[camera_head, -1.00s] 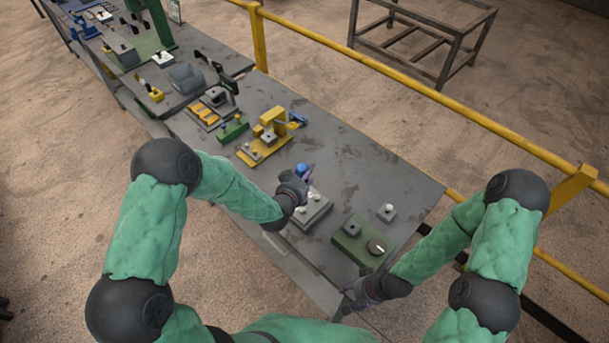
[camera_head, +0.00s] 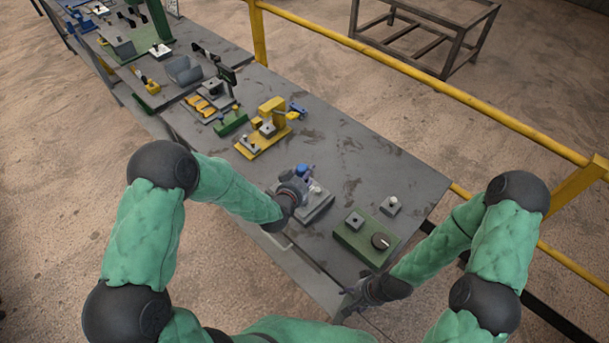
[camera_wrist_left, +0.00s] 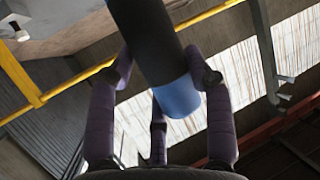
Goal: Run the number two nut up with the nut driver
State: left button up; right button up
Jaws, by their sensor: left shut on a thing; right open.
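My left gripper (camera_head: 302,181) is over the grey block (camera_head: 318,207) near the middle of the table. In the left wrist view its purple fingers (camera_wrist_left: 165,85) are closed around a dark cylinder with a blue end (camera_wrist_left: 178,96), which looks like the nut driver. The blue end also shows in the head view (camera_head: 302,170). A pale knob or nut (camera_head: 315,188) shows on the block beside the gripper. The arm hides much of the block, and I cannot tell whether the driver touches a nut. My right gripper (camera_head: 350,300) is open and empty by the table's front edge.
A yellow fixture (camera_head: 270,122) and other fixtures stand further left. A yellow rail (camera_head: 420,85) runs behind the table. The table's back right is clear.

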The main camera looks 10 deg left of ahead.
pick_arm(q)
jog(key=shift+r+b, duration=0.15)
jog(key=shift+b, duration=0.4)
dwell(1.4)
jog(key=shift+w+b, duration=0.1)
jog(key=shift+b, duration=0.2)
dwell(0.7)
jog(key=o, duration=0.8)
jog(key=c, duration=0.8)
jog(key=shift+f+b, duration=0.4)
jog(key=shift+f+b, duration=0.4)
jog(key=shift+b, duration=0.15)
